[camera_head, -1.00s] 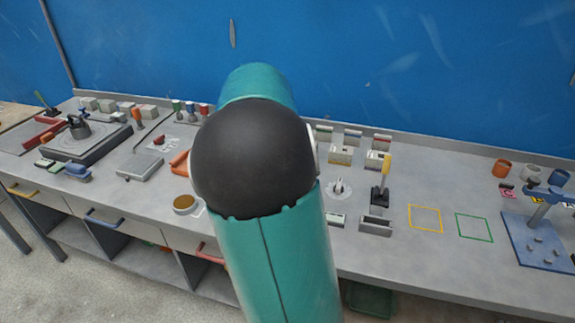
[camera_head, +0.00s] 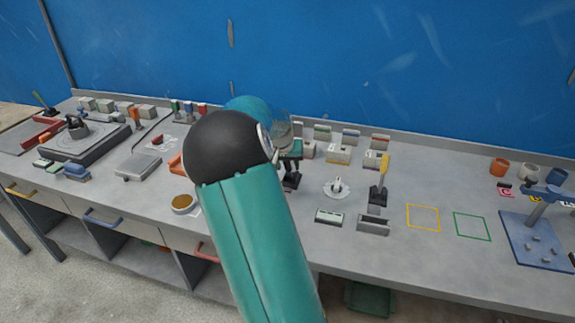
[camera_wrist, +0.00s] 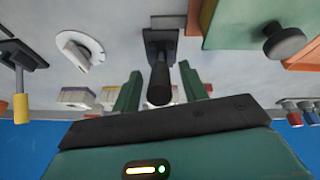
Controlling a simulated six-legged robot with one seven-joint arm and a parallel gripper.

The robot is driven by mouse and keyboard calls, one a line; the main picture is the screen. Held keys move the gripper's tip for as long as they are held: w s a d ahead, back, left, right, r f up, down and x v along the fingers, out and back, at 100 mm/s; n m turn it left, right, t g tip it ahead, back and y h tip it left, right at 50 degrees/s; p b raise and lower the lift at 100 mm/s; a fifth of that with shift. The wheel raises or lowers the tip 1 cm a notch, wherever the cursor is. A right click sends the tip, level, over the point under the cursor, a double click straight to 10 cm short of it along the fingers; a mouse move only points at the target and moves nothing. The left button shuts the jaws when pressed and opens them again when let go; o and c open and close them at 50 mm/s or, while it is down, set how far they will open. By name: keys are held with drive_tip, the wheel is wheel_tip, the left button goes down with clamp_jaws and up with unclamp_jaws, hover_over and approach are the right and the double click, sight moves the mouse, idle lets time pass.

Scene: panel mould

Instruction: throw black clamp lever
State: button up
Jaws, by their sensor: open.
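The black clamp lever (camera_wrist: 160,86) stands up from its dark base (camera_wrist: 160,38) in the wrist view. In the head view only its dark base (camera_head: 291,182) shows, just below my gripper (camera_head: 290,160). My gripper (camera_wrist: 160,88) is open in the wrist view, with one green finger on either side of the black handle. I cannot tell whether either finger touches it. A second clamp with a yellow handle (camera_head: 384,168) stands upright to the right, and its handle also shows at the left of the wrist view (camera_wrist: 21,107).
A white round fixture (camera_head: 337,188) lies between the clamps. Small blocks (camera_head: 340,155) stand behind. A green box (camera_wrist: 237,22) with a dark knob (camera_wrist: 284,42) is close by in the wrist view.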

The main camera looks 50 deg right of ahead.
drive_tip(key=shift+f, duration=0.2)
clamp_jaws()
